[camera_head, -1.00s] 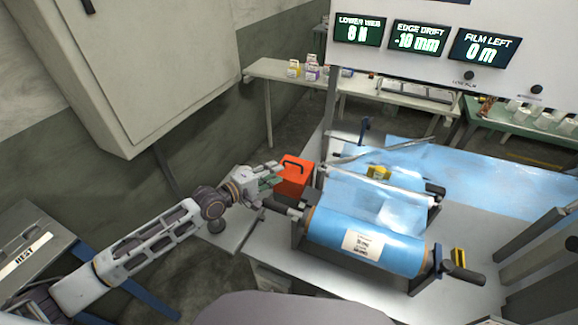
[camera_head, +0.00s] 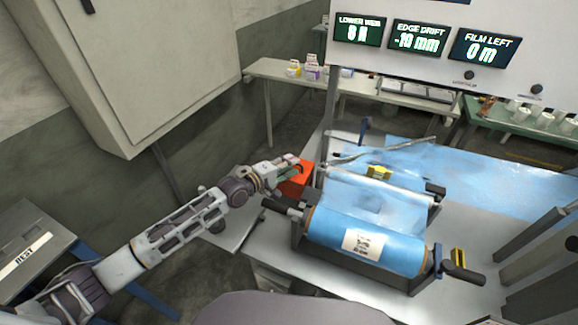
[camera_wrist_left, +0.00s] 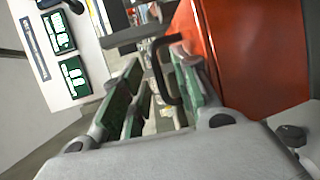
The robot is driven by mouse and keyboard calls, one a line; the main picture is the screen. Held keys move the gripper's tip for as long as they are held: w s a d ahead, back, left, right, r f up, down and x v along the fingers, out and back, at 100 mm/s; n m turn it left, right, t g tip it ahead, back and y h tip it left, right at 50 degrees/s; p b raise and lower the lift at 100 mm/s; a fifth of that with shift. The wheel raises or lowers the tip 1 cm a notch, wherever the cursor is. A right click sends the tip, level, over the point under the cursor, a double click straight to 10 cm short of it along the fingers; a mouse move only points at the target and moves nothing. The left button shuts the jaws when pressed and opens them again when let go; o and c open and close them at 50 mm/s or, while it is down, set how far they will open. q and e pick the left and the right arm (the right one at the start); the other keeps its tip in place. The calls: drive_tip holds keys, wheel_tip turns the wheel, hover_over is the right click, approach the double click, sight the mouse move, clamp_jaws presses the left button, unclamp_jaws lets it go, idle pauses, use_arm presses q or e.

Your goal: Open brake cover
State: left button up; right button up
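The brake cover (camera_head: 296,183) is an orange-red box at the left end of the film machine. It fills the upper right of the left wrist view (camera_wrist_left: 250,55). Its black handle (camera_wrist_left: 157,72) sticks out from its side there; in the head view my gripper hides it. My left gripper (camera_head: 294,165) is at the top of the cover. In the left wrist view its green-padded fingers (camera_wrist_left: 152,84) are apart, with the handle between their tips, close to the right finger. I cannot tell whether they touch. My right gripper is not in view.
A blue film roll (camera_head: 370,240) on a shaft sits right of the cover, with a yellow block (camera_head: 379,172) behind. A grey cabinet (camera_head: 150,60) stands at back left. A display panel (camera_head: 430,60) hangs above. A box marked REST (camera_head: 30,250) is at left.

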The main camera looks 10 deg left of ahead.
use_arm(q)
drive_tip(key=shift+c, duration=0.6)
clamp_jaws()
drive_tip(key=shift+w+r, duration=0.15)
drive_tip(key=shift+w, duration=0.05)
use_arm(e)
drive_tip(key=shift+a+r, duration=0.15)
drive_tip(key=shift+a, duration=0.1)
